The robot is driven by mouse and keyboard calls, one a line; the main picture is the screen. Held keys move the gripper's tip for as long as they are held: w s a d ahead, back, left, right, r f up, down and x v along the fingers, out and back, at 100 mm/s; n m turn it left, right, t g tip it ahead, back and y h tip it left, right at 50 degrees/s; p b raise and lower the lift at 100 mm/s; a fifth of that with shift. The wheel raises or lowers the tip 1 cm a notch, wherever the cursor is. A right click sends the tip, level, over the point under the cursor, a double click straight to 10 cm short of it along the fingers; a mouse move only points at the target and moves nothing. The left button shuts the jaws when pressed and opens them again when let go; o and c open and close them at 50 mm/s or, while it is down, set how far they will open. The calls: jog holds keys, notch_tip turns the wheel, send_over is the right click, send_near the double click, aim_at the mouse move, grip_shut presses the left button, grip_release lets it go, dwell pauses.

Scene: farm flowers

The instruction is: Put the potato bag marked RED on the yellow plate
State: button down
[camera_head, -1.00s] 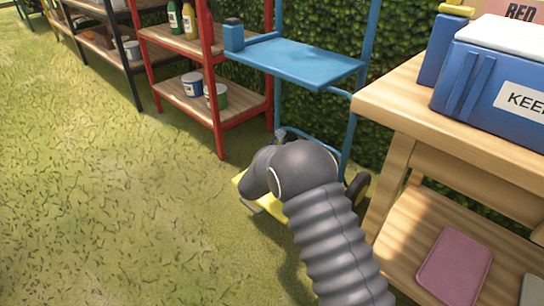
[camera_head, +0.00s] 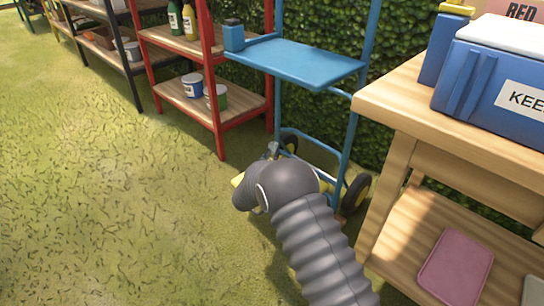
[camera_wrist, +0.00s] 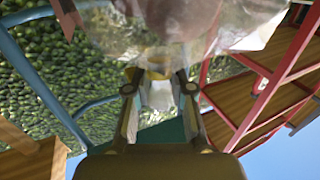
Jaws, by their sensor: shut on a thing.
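My gripper (camera_wrist: 160,88) is shut on a clear plastic bag (camera_wrist: 245,35) in the wrist view. The bag has brownish contents, blurred and cut off by the frame's top. A small yellow part (camera_wrist: 157,73) shows between the fingertips. No marking on the bag is readable. In the head view, my dark wrist hides the fingers and the bag; a small yellow bit (camera_head: 238,180) peeks out at its left, and I cannot tell what it belongs to. A pink sign (camera_head: 512,8) reading RED stands at the top right. I cannot make out a yellow plate.
A red rack (camera_head: 215,108) holds bottles and cans. At right, a wooden table (camera_head: 400,107) bears a blue cooler (camera_head: 478,97), with a pink board (camera_head: 455,265) on its lower shelf. Grass at left is open.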

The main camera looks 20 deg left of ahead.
jog(key=c, duration=1)
grip_release()
jog(key=shift+f, duration=0.1)
jog(key=shift+s, duration=0.25)
jog(key=s, duration=1.1)
jog(key=shift+s, duration=0.25)
